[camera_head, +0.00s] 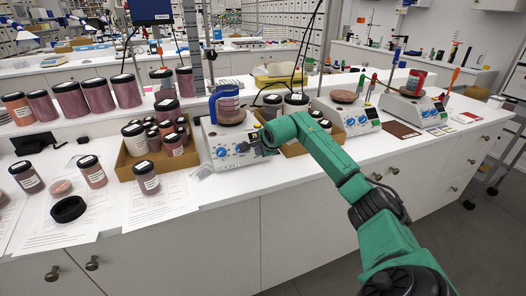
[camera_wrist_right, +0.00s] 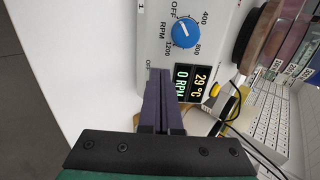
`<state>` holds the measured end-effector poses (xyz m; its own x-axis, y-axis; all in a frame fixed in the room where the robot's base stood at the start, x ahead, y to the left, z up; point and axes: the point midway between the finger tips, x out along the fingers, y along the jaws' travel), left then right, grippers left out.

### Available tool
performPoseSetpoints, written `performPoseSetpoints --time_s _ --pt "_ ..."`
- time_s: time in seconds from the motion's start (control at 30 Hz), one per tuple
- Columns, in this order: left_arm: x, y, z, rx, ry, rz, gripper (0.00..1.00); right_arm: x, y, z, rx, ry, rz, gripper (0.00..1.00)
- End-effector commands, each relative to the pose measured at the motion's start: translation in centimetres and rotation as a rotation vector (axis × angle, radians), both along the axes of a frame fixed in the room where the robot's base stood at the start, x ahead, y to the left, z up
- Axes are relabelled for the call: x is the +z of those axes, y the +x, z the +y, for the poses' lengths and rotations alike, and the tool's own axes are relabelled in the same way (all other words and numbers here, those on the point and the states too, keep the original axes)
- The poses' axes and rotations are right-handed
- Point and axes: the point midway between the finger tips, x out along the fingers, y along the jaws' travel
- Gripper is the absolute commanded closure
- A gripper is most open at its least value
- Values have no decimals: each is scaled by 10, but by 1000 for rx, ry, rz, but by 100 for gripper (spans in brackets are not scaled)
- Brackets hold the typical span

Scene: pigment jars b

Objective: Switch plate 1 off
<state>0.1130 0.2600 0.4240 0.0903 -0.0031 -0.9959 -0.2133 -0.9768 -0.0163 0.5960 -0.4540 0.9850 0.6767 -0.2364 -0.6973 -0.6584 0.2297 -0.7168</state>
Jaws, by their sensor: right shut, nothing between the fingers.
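Plate 1 (camera_head: 210,135) is the white hot plate at the left of three, with blue knobs on its front. In the right wrist view its panel (camera_wrist_right: 150,35) carries a "1" label. A blue RPM knob (camera_wrist_right: 184,32) shows there, and the lit display (camera_wrist_right: 187,83) reads 29 °C and 0 RPM. My right gripper (camera_wrist_right: 160,76) is shut and empty, its tips over the panel below the RPM knob. The fingers hide the panel beside the lower OFF mark. I cannot tell whether they touch it. In the head view, the right gripper (camera_head: 262,141) is at the plate's front right.
Two more hot plates (camera_head: 352,118) (camera_head: 415,108) stand to the right. Papers (camera_head: 160,205) and loose jars cover the left bench.

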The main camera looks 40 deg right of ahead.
Motion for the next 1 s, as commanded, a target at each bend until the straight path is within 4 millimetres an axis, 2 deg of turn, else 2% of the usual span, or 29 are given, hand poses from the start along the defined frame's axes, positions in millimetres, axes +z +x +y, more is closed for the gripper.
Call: performPoseSetpoints --time_s 0.47,0.8,1.0 --pt "-1 0 0 0 0 -1 100 -6 6 -2 0 0 0 100" --pt "6 1 -1 0 0 -2 100 19 -18 5 0 -3 1 100" --pt "3 1 -1 1 -1 -2 100 25 -24 7 -1 -1 -2 100"
